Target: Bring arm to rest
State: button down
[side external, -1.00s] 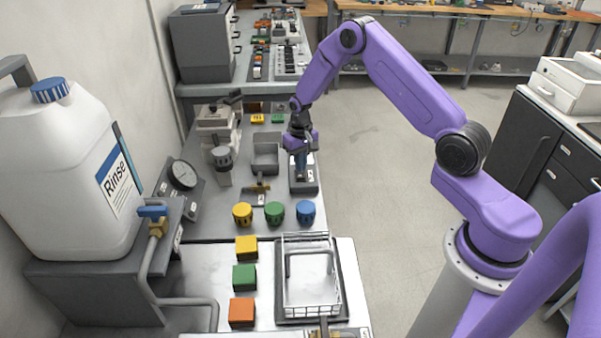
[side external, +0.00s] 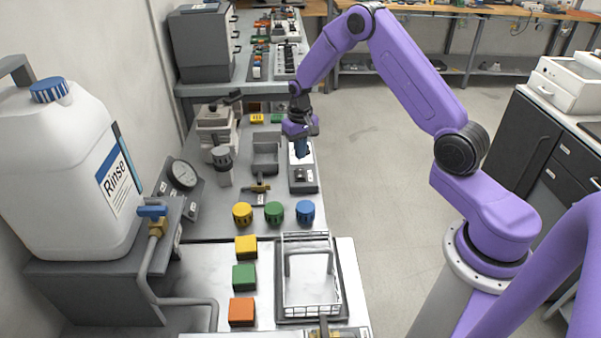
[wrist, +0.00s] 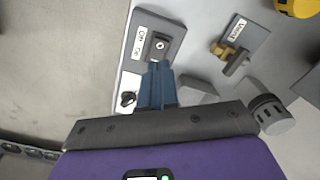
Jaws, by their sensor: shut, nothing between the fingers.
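My purple arm reaches over the bench, and my gripper (side external: 302,152) hangs above a grey switch panel (side external: 302,187) near the bench's right edge. In the wrist view my blue fingers (wrist: 157,80) are together with nothing between them. Their tips lie over the lower edge of the switch panel (wrist: 166,30), which carries an "ON/OFF" label and a small switch. In the side view a gap shows between the fingertips and the panel's lower part.
A brass valve (side external: 258,188) and blue, green and yellow knobs (side external: 274,212) are near the panel. A wire basket (side external: 312,312) stands in front. A white Rinse jug (side external: 60,185) is at left. The floor (side external: 380,220) to the right is clear.

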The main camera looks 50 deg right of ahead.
jog(key=s+a+r+n, duration=0.8)
jog(key=s+a+r, duration=0.5)
jog(key=s+a, duration=0.3)
jog(key=s+r+n, duration=0.2)
jog(key=s+n, duration=0.1)
jog(key=s, duration=0.8)
jog(key=s+d+r+n, duration=0.1)
jog(key=s+r+n, duration=0.2)
jog(key=s, duration=0.8)
jog(key=shift+n, duration=0.8)
